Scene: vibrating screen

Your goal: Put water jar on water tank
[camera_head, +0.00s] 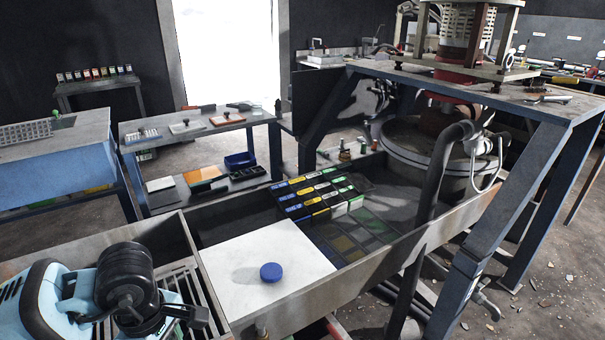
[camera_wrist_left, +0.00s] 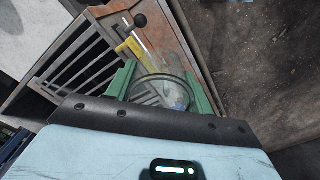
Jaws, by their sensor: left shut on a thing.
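In the left wrist view my left gripper (camera_wrist_left: 160,78) has its green fingers shut on a clear, round-rimmed jar (camera_wrist_left: 165,93), likely the water jar. The jar is see-through, so its contents cannot be told. In the head view my left arm comes in at the lower left, its wrist over the slatted grate; the jar is not clear there. No water tank can be named for certain; a long grey trough (camera_head: 375,262) and a round metal vessel (camera_head: 400,150) stand to the right. My right gripper is not in view.
A white board (camera_head: 252,252) in the trough carries a blue disc (camera_head: 271,272). Rows of dark boxes with coloured labels (camera_head: 318,194) stand behind it. A slatted grate (camera_wrist_left: 75,62) lies near the jar. A blue steel frame (camera_head: 480,230) and thick pipe (camera_head: 432,190) block the right.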

